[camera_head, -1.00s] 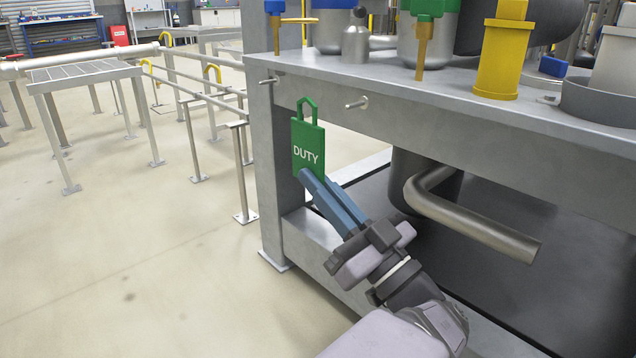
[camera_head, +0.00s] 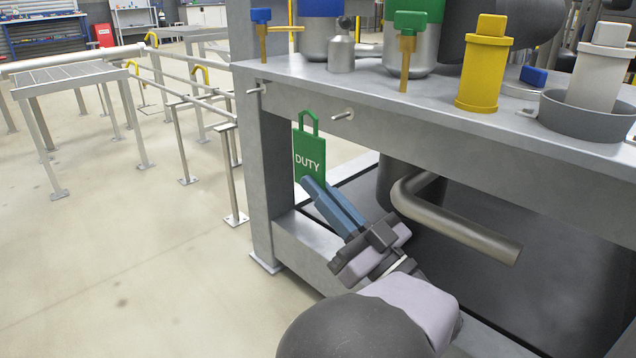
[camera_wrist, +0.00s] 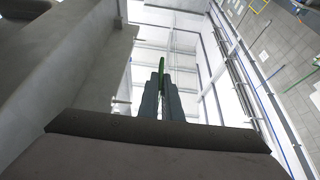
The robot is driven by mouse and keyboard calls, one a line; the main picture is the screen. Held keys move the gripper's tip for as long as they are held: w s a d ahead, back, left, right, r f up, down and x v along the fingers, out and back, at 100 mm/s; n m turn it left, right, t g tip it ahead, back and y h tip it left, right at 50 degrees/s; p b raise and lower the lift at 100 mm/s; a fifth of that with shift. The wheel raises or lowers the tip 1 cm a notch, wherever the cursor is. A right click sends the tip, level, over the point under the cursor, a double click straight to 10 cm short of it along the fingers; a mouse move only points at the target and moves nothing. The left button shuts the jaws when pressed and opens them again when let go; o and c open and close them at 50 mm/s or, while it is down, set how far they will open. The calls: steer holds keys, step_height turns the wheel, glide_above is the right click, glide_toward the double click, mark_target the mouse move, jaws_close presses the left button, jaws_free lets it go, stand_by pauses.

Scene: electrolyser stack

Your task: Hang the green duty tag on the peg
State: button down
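The green duty tag (camera_head: 308,158) is a flat upright plate with white DUTY lettering and a loop handle at its top. My gripper (camera_head: 318,188) has blue fingers that are shut on the tag's lower edge. In the wrist view the tag (camera_wrist: 162,68) shows edge-on between the fingertips (camera_wrist: 161,80). One metal peg (camera_head: 343,115) sticks out of the bench's front beam, to the right of the tag's loop. A second peg (camera_head: 256,90) sticks out at the post, left of and above the loop. The loop is apart from both pegs in the head view.
The grey bench (camera_head: 380,145) carries a yellow cylinder (camera_head: 485,70), a grey bowl (camera_head: 580,118) and valves with blue and green handles. A bent metal pipe (camera_head: 455,225) juts out below the beam, right of my gripper. The floor at left is open before railings (camera_head: 195,95).

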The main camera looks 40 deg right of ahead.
steer(key=shift+d+r+p, duration=0.15)
steer(key=shift+d+p, duration=0.45)
steer(key=shift+p, duration=2.3)
steer(key=shift+d+f+b, duration=0.25)
steer(key=shift+d+b, duration=0.05)
steer(key=shift+d, duration=0.6)
steer(key=shift+d+f+b, duration=0.25)
steer(key=shift+d+f, duration=0.05)
steer(key=shift+d, duration=0.6)
steer(key=shift+d+f+b, duration=0.25)
steer(key=shift+d+b, duration=0.05)
steer(key=shift+d, duration=0.6)
steer(key=shift+d+f, duration=0.1)
steer(key=c, duration=1.9)
jaws_free()
steer(key=shift+o, duration=0.2)
steer(key=shift+s, duration=0.1)
